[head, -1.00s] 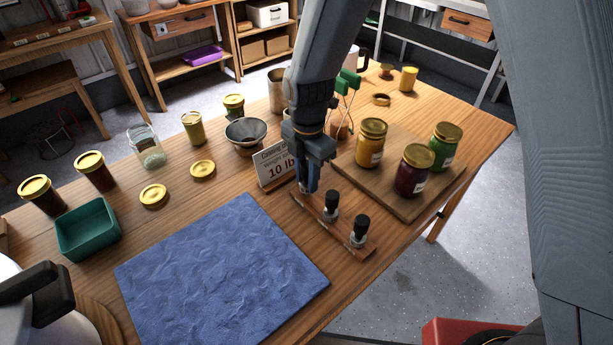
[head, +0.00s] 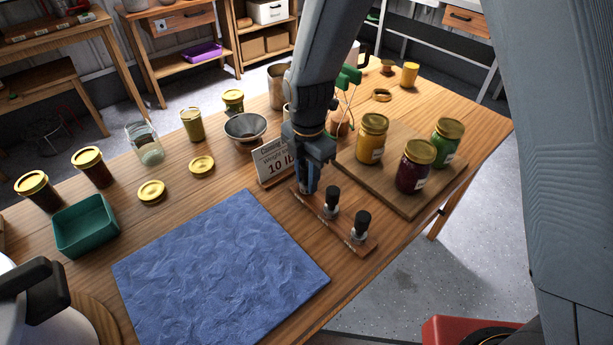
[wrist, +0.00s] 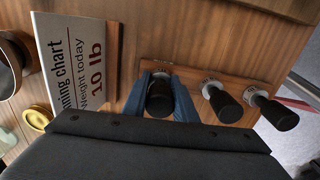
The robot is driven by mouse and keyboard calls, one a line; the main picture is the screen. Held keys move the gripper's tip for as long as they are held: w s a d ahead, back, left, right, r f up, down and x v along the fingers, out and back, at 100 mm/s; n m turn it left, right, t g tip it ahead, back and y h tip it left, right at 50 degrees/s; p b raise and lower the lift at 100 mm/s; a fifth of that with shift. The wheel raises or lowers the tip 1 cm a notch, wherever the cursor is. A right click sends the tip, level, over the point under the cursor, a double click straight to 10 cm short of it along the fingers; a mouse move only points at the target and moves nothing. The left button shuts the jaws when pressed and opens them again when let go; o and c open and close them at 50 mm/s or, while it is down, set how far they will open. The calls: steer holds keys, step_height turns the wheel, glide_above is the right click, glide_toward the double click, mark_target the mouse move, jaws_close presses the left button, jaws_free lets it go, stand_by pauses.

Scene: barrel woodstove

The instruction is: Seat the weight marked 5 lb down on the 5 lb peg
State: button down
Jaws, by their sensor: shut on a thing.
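My gripper (head: 305,190) points down at the left end of a narrow wooden peg board (head: 349,241). In the wrist view its blue fingers stand either side of a black-knobbed weight (wrist: 159,98) and are shut on it. The held weight is at the board's left peg position, upright or nearly so; the fingers hide its base, so I cannot tell whether it touches the board. Two similar weights, a middle one (head: 332,200) and a right one (head: 361,224), stand on the same board. Their markings, and the peg labels, are too small to read.
A card reading 10 lb (head: 279,165) stands close to the left of my gripper. A cutting board (head: 403,203) with several jars is on the right. A blue mat (head: 220,270) lies in front, left of the peg board. A funnel (head: 245,127) stands behind.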

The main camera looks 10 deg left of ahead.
mark_target(307, 164)
steer(key=shift+f, duration=0.3)
steer(key=c, duration=1.4)
jaws_free()
steer(key=shift+o, duration=0.2)
steer(key=shift+r, duration=0.2)
steer(key=shift+r+p, duration=1.95)
steer(key=shift+r, duration=0.95)
